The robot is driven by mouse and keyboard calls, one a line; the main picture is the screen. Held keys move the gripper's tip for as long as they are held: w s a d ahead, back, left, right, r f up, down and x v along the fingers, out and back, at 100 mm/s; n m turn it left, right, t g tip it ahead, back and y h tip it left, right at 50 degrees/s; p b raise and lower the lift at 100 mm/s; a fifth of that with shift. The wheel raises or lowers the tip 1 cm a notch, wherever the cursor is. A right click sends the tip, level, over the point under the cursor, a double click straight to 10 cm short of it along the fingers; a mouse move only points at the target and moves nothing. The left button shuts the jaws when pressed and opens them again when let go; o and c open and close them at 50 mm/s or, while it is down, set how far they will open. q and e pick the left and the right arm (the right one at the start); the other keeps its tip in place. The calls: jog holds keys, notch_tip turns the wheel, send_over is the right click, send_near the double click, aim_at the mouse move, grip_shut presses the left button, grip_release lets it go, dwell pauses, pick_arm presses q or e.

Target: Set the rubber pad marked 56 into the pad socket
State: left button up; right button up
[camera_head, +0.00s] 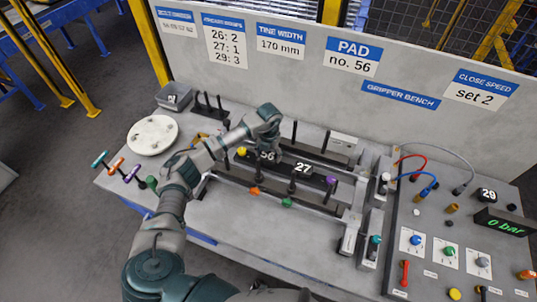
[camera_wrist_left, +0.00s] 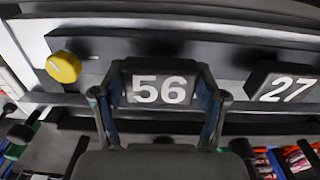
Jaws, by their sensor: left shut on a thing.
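The black rubber pad marked 56 (camera_wrist_left: 160,88) sits between the two fingers of my left gripper (camera_wrist_left: 160,105) in the left wrist view. In the head view the pad (camera_head: 267,156) shows just below my left gripper (camera_head: 270,146), partly covered by it. My left gripper is shut on the pad. The pad is at the dark bar of the bench fixture (camera_head: 320,181), left of the pad marked 27 (camera_head: 303,168). I cannot tell whether the pad is seated in a socket or just in front of the bar; the socket itself is hidden. My right gripper is not in view.
A yellow knob (camera_head: 241,151) is close left of pad 56. A pad marked 29 (camera_head: 488,195) lies far right, near the control panel with hoses and a display (camera_head: 505,224). A round white disc (camera_head: 153,135) lies at left. A wall of signs (camera_head: 350,57) stands behind.

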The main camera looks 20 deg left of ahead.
pick_arm(q)
jog(key=shift+f+b, duration=0.3)
jog(key=shift+f, duration=0.2)
dwell(0.7)
jog(key=o, duration=1.3)
notch_tip(320, 180, up, 12)
jog(key=shift+w+f, duration=0.1)
